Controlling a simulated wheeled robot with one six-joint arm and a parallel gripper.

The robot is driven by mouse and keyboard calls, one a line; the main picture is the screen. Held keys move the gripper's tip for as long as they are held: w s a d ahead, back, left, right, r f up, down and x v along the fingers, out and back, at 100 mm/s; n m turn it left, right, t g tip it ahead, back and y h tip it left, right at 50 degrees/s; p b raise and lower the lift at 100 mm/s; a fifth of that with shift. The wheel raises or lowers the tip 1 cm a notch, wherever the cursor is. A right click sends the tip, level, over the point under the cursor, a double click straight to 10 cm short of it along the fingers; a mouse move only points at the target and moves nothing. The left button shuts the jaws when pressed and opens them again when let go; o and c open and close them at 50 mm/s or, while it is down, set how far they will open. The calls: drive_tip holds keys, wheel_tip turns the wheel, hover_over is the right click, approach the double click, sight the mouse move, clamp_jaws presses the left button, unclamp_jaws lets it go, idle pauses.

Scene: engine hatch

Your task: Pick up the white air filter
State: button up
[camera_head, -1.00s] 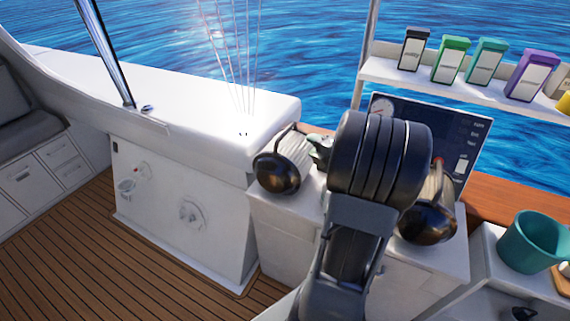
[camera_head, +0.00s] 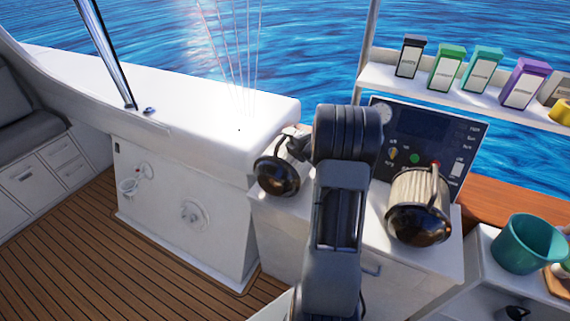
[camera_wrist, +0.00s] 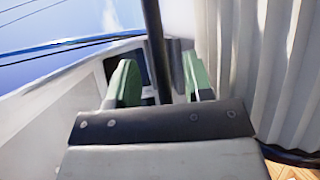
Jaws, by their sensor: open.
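The white air filter (camera_head: 299,151) is a pale pleated cylinder with a dark glossy domed end, lying on the white cabinet left of my arm. Its upper right is partly hidden by my arm. In the wrist view its white pleats (camera_wrist: 262,65) fill the right side. My gripper (camera_wrist: 158,66) is open, with green finger pads either side of a dark upright bar (camera_wrist: 155,45), which looks like the filter's handle. I cannot tell whether the pads touch it. In the head view my arm mostly hides the gripper.
A second, beige pleated filter (camera_head: 420,188) with a dark dome sits right of my arm. Behind it is a control panel (camera_head: 430,138). A teal bucket (camera_head: 528,245) stands at the right. A shelf (camera_head: 450,97) holds several coloured boxes. The wooden deck (camera_head: 100,260) is clear at left.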

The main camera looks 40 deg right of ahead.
drive_tip(key=shift+w, duration=0.45)
drive_tip(key=shift+c, duration=0.3)
drive_tip(key=shift+f, duration=0.1)
clamp_jaws()
idle(0.7)
